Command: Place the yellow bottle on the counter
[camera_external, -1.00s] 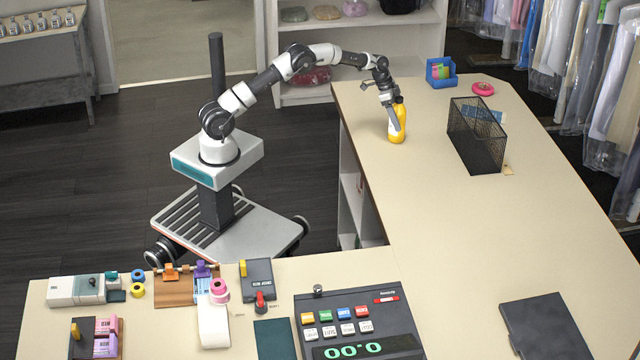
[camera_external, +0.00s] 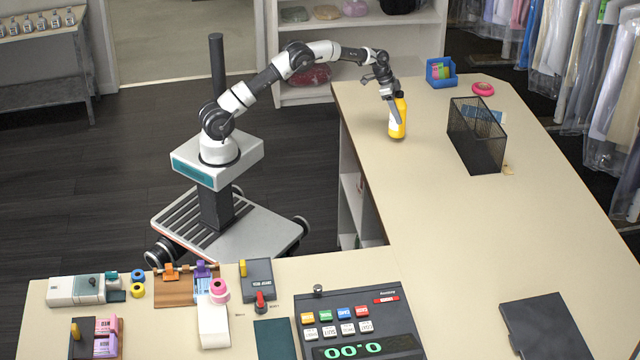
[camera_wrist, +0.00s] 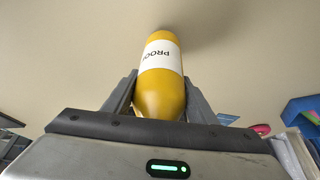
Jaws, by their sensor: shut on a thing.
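The yellow bottle (camera_external: 398,118) is upright at the far left part of the counter (camera_external: 470,225). It has a white label and a dark cap. My gripper (camera_external: 395,112) is shut on it. In the wrist view the bottle (camera_wrist: 160,85) sits between the two fingers of my gripper (camera_wrist: 160,100), its label reading "PROO". Whether the bottle's base touches the counter or hangs just above it, I cannot tell.
A black mesh basket (camera_external: 477,140) stands to the right of the bottle. A blue box (camera_external: 441,72) and a pink ring (camera_external: 483,89) lie behind it. A cash register (camera_external: 355,325) and a dark flat folder (camera_external: 547,328) are nearer. The counter's middle is clear.

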